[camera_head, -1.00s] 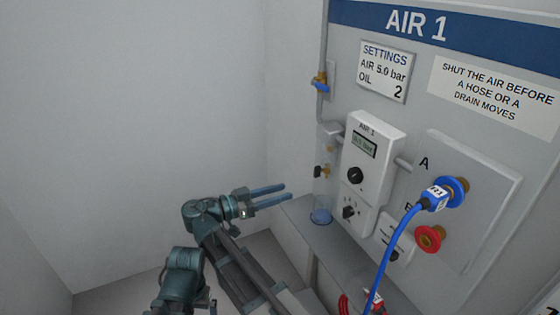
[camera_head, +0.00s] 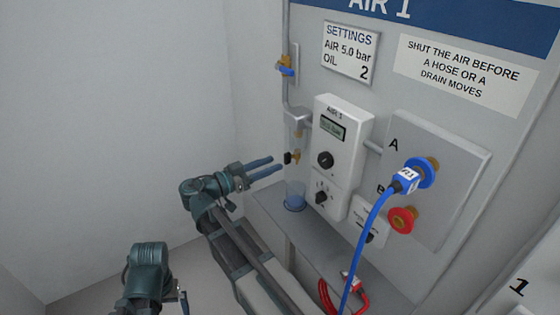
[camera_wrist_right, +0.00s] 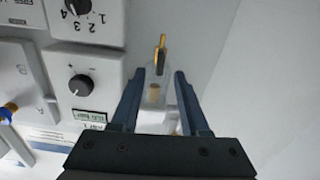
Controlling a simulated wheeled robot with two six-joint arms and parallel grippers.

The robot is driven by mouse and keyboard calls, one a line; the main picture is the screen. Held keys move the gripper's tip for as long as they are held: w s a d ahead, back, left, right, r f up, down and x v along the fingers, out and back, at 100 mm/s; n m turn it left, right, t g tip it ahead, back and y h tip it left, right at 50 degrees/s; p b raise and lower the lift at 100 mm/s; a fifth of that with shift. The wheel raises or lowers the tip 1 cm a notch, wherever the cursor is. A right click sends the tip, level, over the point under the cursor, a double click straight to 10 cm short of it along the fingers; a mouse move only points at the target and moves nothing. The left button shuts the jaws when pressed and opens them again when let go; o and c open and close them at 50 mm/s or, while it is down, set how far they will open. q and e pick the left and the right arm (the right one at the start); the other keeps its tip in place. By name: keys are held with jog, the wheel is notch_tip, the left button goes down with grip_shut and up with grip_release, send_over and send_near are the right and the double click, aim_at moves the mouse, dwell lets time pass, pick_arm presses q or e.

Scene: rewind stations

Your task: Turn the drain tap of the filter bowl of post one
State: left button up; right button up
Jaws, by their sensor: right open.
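The filter bowl (camera_head: 298,138) of the AIR 1 post is a small clear cylinder on the left edge of the panel. Its drain tap (camera_head: 295,157), brass with a black handle, sits at its lower end. My right gripper (camera_head: 278,165) is open, its two blue-grey fingers pointing at the tap from the left, a little short of it. In the right wrist view the brass and dark tap (camera_wrist_right: 161,50) shows just beyond the open fingertips (camera_wrist_right: 158,73). The clear bowl (camera_wrist_right: 154,93) shows between the fingers there. No contact is visible.
The white AIR 1 unit (camera_head: 343,130) is close right. A blue-handled valve (camera_head: 287,67) is above; a blue hose (camera_head: 368,230) hangs right. The space left is clear.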

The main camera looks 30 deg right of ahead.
aim_at(288, 158)
jog(key=shift+w+d, duration=0.15)
jog(key=shift+d, duration=1.8)
grip_shut()
